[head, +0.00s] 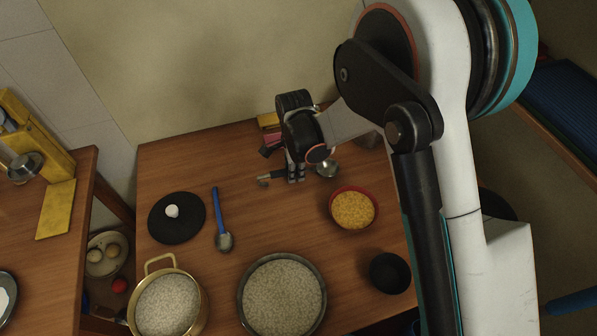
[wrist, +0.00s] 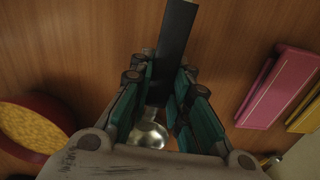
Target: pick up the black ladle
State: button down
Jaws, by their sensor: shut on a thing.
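The black ladle has a dark flat handle (wrist: 176,42) and a shiny metal bowl (wrist: 150,132). In the wrist view the handle passes between the two fingers of my gripper (wrist: 160,90), which is shut on it. The bowl shows partly behind the fingers. In the head view my gripper (head: 296,174) points down at the back of the table. The handle's end sticks out to its left, and the ladle's bowl (head: 327,169) shows to its right. I cannot tell whether the ladle touches the table.
A red bowl of yellow grains (head: 352,209) stands right of my gripper. Pink and yellow boxes (wrist: 272,88) lie close by. A blue-handled spoon (head: 219,212), black lid (head: 177,217), brass pot (head: 167,303), large round pan (head: 282,296) and black bowl (head: 389,273) occupy the table (head: 260,222).

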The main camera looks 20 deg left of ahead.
notch_tip(320, 180, up, 20)
jog(key=p, duration=0.6)
dwell(1.1)
